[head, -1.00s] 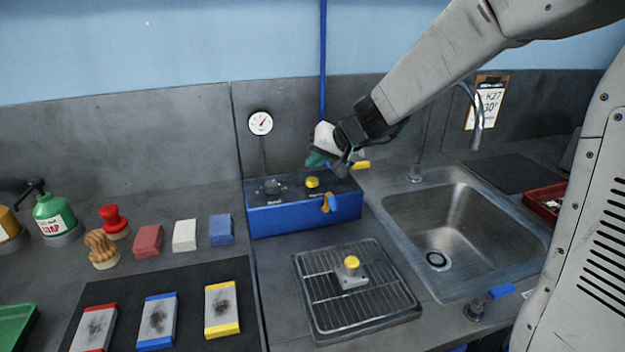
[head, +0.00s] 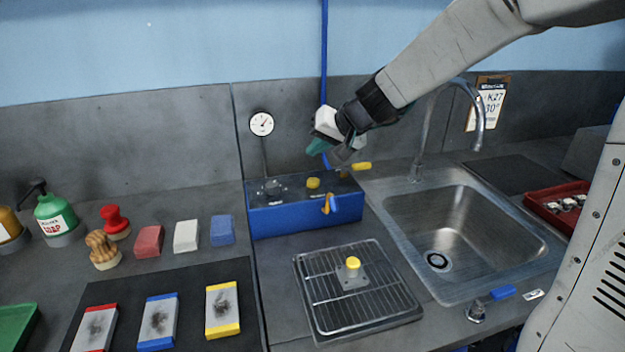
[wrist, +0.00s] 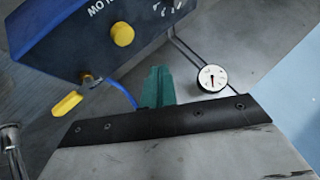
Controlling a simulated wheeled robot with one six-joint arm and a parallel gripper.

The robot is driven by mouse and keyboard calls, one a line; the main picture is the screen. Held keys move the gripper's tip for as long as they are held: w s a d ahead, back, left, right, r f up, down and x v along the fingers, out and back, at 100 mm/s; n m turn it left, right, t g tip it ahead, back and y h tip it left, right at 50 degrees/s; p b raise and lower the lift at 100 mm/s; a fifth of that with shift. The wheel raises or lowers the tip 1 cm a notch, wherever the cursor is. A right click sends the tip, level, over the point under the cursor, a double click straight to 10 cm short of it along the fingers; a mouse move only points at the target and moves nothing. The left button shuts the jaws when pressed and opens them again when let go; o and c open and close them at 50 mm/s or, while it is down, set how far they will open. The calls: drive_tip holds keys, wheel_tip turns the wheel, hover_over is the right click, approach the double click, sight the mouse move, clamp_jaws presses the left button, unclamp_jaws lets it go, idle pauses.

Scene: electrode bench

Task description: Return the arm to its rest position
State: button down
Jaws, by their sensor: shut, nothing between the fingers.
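My gripper (head: 318,147) has teal fingertips and hangs in the air just above the blue box (head: 290,220) in the head view. Its fingers are shut together with nothing between them. In the wrist view the teal fingers (wrist: 157,88) show as one closed piece near the blue box (wrist: 70,40). My arm reaches in from the upper right, in front of the back wall. The box carries a yellow knob (head: 313,183) on top and an orange lever at its front. A yellow-handled valve (wrist: 68,103) shows beside the box in the wrist view.
A sink (head: 455,235) with a tall tap (head: 475,110) lies right of the box. A wire rack (head: 375,305) holds a yellow-topped fitting (head: 352,270). A gauge (head: 261,124) stands behind the box. Coloured blocks and a soap bottle (head: 53,212) stand at left; a red tray (head: 545,210) at right.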

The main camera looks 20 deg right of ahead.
drive_tip(key=s, duration=0.1)
drive_tip(key=s+f+g, duration=0.1)
drive_tip(key=s+a+f+g, duration=0.1)
drive_tip(key=s, duration=0.1)
drive_tip(key=shift+f, duration=0.1)
drive_tip(key=s+d+r+n+g+h, duration=0.1)
drive_tip(key=s+d, duration=0.3)
drive_tip(key=s, duration=1.2)
drive_tip(key=s+d+r+g+h, duration=0.1)
drive_tip(key=s+d+g+h, duration=0.2)
drive_tip(key=s, duration=1.3)
drive_tip(key=shift+d+n+h, duration=0.4)
drive_tip(key=shift+d+h, duration=0.3)
drive_tip(key=shift+d, duration=0.2)
